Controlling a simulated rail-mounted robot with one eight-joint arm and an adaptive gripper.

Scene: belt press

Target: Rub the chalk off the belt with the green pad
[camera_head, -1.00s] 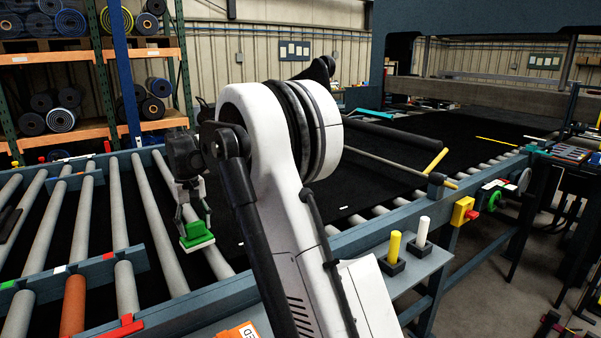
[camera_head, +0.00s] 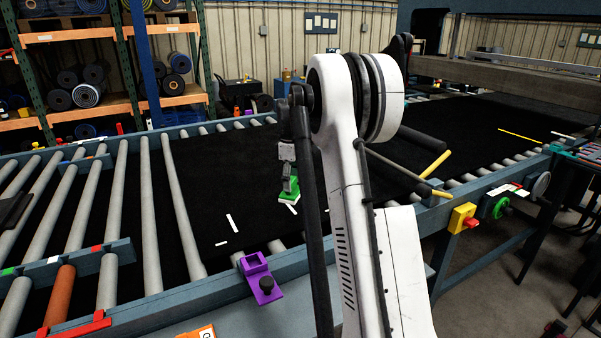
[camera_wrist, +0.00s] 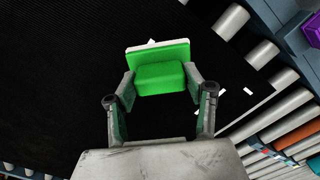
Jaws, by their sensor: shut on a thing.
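The green pad (camera_head: 289,191) has a white layer along one face; it is also large in the wrist view (camera_wrist: 160,77). My gripper (camera_head: 288,182) is shut on the pad's green block, with a finger on either side. It holds the pad over the black belt (camera_head: 225,175), close to a white chalk mark (camera_head: 292,209) that is partly hidden. I cannot tell whether the pad touches the belt. A longer white mark (camera_head: 232,222) and a short one (camera_head: 221,244) lie on the belt to the left and nearer.
A purple bracket (camera_head: 261,280) with a dark knob sits on the near frame rail. Bare rollers (camera_head: 150,215) lie left of the belt. A yellow-ended bar (camera_head: 405,173) and a dark roller stand right of my arm. A yellow line (camera_head: 523,136) lies on the far belt.

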